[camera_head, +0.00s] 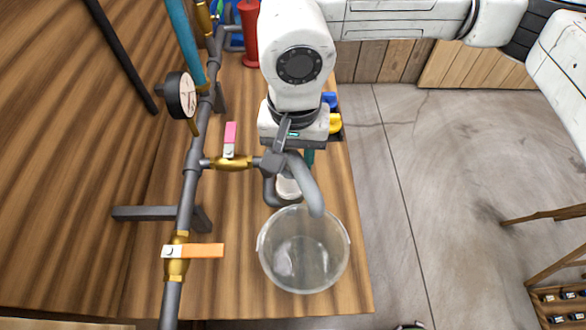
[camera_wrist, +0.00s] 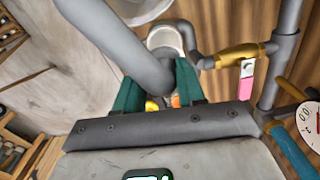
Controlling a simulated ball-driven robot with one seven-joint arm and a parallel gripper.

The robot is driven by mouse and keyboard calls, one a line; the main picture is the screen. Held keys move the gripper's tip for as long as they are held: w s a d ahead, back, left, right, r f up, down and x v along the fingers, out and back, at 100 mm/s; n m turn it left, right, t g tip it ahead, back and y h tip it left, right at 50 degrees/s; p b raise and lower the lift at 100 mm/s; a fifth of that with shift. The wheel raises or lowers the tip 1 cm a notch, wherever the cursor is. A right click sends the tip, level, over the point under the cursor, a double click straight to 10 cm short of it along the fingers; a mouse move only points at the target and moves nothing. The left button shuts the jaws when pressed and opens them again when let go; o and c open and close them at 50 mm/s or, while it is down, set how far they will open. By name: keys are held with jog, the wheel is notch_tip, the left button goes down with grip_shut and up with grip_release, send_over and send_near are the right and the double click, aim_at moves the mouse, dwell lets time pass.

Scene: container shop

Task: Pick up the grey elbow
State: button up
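The grey elbow (camera_head: 306,185) is a thick bent pipe piece just below my wrist in the head view, its free end toward the glass container. In the wrist view, the elbow (camera_wrist: 125,45) runs from the upper left down between the green fingers of my gripper (camera_wrist: 160,88). The fingers appear to touch it on both sides, so my gripper looks shut on it. In the head view my wrist hides most of the fingers. Whether the elbow touches anything below cannot be told.
A clear round container (camera_head: 303,250) stands at the bench's front right. A white round piece (camera_wrist: 165,38) lies beyond the fingers. A fixed pipe with a pink-handled brass valve (camera_head: 231,162), an orange-handled valve (camera_head: 177,256) and a gauge (camera_head: 181,95) runs along the left.

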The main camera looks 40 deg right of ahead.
grip_shut()
notch_tip(320, 180, up, 9)
jog(key=shift+r+b, duration=0.2)
jog(key=shift+b, duration=0.85)
jog(key=shift+m, duration=0.7)
jog(key=f+b, duration=0.6)
jog(key=b, duration=0.1)
jog(key=shift+w+f, duration=0.2)
jog(key=shift+w, duration=0.1)
